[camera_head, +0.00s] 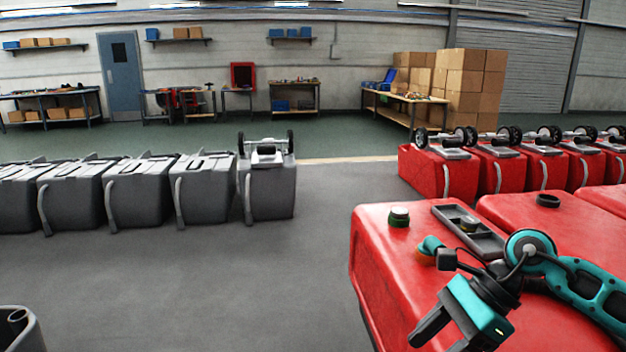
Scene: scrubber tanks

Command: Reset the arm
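My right arm (585,288), teal and black, comes in from the right over the near red tank (400,285). Its gripper (442,338) is at the lower right, in front of the tank's top, with its two dark fingers pointing down and left. The fingers stand apart with nothing visible between them. Their lower ends are near the bottom edge of the picture. I cannot tell whether the arm touches the tank. My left arm and gripper are not in view.
More red tanks (425,172) stand behind. Grey tanks (205,190) line the left; a grey container (20,330) is at lower left. The middle floor (230,285) is clear.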

